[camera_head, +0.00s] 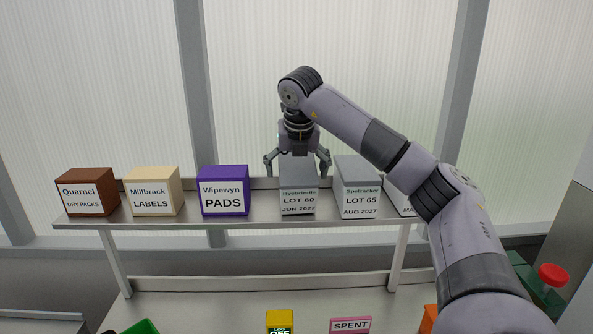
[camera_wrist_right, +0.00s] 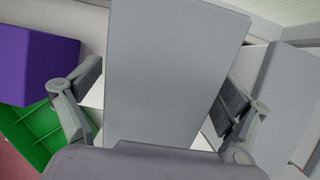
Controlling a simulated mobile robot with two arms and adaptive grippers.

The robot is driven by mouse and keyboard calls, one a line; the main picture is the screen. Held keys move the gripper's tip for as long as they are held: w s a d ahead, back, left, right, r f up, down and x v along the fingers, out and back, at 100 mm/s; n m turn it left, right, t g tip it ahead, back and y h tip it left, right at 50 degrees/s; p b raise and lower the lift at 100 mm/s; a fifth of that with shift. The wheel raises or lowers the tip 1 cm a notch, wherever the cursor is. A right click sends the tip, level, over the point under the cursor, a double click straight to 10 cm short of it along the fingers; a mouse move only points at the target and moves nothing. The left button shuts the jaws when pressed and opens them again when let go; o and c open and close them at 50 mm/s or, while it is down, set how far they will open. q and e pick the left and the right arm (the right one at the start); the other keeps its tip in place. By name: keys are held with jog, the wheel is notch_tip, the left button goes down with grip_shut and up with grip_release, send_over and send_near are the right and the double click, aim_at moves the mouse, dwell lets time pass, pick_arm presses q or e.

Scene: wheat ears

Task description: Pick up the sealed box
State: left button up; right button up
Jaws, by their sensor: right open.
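The grey box labelled LOT 60 JUN 2027 (camera_head: 298,201) stands upright on the metal shelf (camera_head: 240,225). My right gripper (camera_head: 297,168) is above it, pointing down, with its open fingers at the left and right of the box top. In the right wrist view the grey box top (camera_wrist_right: 170,75) lies between the two finger pads, with a gap on each side. Similar grey boxes stand to its right, one labelled LOT 65 AUG 2027 (camera_head: 358,195). Which box is sealed cannot be told from the labels. My left gripper is not in view.
A purple PADS box (camera_head: 223,180) stands to the left, then a cream LABELS box (camera_head: 153,190) and a brown DRY PACKS box (camera_head: 86,192). Below are a green bin (camera_head: 143,327), a yellow block (camera_head: 280,318) and a pink SPENT sign (camera_head: 350,324). The LOT 65 box is close beside.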

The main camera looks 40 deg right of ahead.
jog(key=shift+w+d+f, duration=0.1)
jog(key=shift+f, duration=0.3)
jog(key=shift+c, duration=0.3)
jog(key=shift+r, duration=0.1)
jog(key=c, duration=1.6)
